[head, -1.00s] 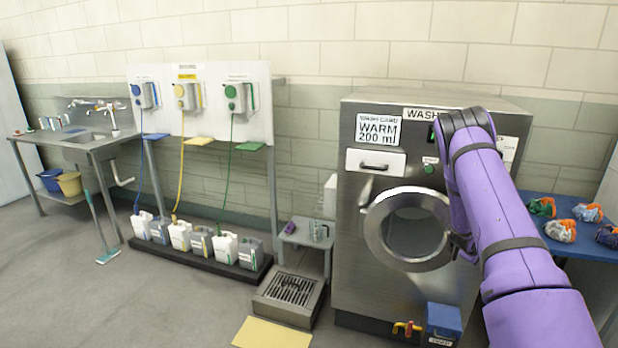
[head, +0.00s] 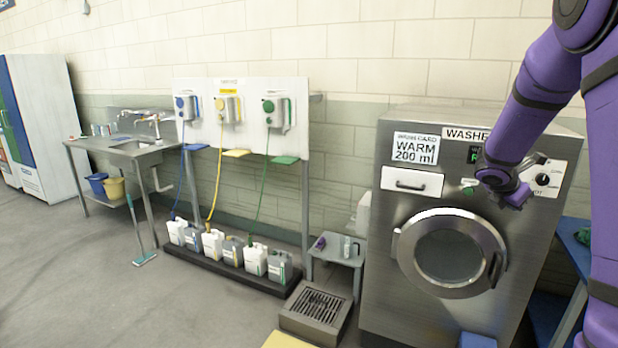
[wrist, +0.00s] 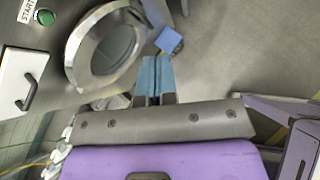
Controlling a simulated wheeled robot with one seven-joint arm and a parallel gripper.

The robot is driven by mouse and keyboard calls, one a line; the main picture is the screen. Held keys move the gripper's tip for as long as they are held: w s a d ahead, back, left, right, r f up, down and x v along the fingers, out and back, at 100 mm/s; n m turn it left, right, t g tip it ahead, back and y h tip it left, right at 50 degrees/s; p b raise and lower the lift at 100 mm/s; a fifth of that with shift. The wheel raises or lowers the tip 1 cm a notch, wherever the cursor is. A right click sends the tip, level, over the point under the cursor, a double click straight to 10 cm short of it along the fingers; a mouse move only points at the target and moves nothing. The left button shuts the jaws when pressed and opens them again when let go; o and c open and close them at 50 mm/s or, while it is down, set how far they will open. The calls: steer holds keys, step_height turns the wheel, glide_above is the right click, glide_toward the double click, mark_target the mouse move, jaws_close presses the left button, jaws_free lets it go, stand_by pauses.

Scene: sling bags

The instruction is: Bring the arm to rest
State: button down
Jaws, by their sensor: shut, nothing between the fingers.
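My arm is purple, folded high at the right of the head view. My gripper (head: 514,200) is in front of the steel washer's control panel, beside its green button (head: 469,187). In the wrist view the blue fingertips of my gripper (wrist: 154,78) are together with nothing between them. The steel washer (head: 400,270) has a round glass door (head: 449,254) that looks closed. A card on the washer (head: 416,148) reads "WARM 200 ml". The washer door (wrist: 104,45) and green START button (wrist: 45,17) also show in the wrist view.
A blue table (head: 572,243) stands right of the washer, partly hidden by my arm. Left are a small grey stand (head: 337,250), a floor grate (head: 317,305), several jugs (head: 230,250) under dispensers, and a sink (head: 130,145).

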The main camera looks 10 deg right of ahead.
steer(key=s+a+r+m+y, duration=0.3)
steer(key=s+a+r+m, duration=0.85)
steer(key=a, duration=0.35)
steer(key=s+a+r+m+t+y, duration=0.1)
steer(key=s+a+m+y, duration=0.5)
steer(key=s+a, duration=1.1)
steer(key=shift+s+a+m+t, duration=0.25)
steer(key=shift+s+m+t, duration=0.45)
steer(key=shift+s+m, duration=0.4)
steer(key=shift+w+d+r, duration=0.1)
